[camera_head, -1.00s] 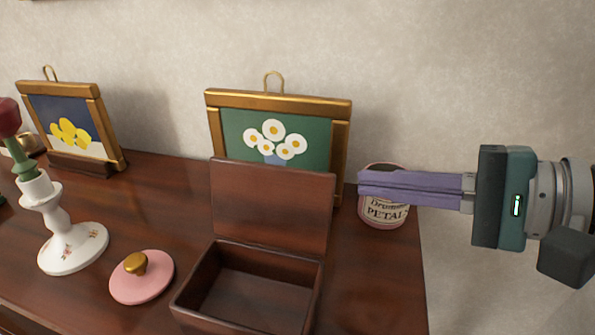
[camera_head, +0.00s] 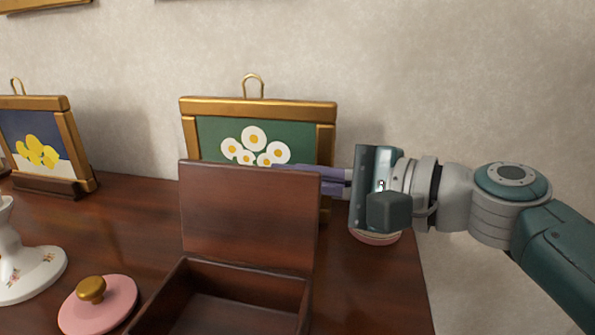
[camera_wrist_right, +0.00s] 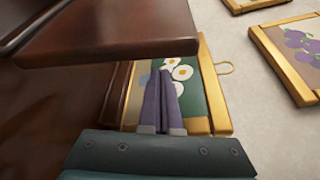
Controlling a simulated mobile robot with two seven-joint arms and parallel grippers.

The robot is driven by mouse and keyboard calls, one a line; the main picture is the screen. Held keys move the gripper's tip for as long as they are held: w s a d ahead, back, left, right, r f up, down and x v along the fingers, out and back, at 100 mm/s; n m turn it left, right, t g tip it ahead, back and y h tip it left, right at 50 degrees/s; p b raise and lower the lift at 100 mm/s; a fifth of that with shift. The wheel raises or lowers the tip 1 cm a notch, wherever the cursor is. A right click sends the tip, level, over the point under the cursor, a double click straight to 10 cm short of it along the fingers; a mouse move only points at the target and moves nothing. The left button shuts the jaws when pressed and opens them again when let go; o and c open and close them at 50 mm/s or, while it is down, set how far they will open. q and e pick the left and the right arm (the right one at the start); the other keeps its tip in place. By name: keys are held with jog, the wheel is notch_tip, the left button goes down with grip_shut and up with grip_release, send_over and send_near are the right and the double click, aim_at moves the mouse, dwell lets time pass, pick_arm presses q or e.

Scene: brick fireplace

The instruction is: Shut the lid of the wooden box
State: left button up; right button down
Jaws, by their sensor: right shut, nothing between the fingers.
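The wooden box (camera_head: 306,302) stands open and empty on the dark wooden surface. Its lid (camera_head: 250,215) stands upright at the back of the box, and it also shows close up in the right wrist view (camera_wrist_right: 110,32). My right gripper (camera_head: 290,167) is shut and empty. Its purple fingers reach in from the right behind the lid's upper edge, between the lid and the daisy picture; the tips are partly hidden by the lid. In the right wrist view the fingers (camera_wrist_right: 165,85) point toward the daisy picture. I cannot tell whether they touch the lid. My left gripper is not in view.
The gold-framed daisy picture (camera_head: 257,107) stands close behind the lid. A pink tin (camera_head: 375,238) is mostly hidden behind my right gripper. A pink lid with a gold knob (camera_head: 100,308) and a white candlestick (camera_head: 30,270) stand left of the box.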

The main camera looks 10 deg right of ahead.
aim_at(287, 177)
jog(key=shift+s+a+r+p, duration=0.2)
jog(key=shift+s+r+p, duration=0.15)
jog(key=shift+s, duration=0.35)
jog(key=shift+s+a+r+p, duration=0.15)
jog(key=shift+s+r+p, duration=0.15)
jog(key=shift+s, duration=0.35)
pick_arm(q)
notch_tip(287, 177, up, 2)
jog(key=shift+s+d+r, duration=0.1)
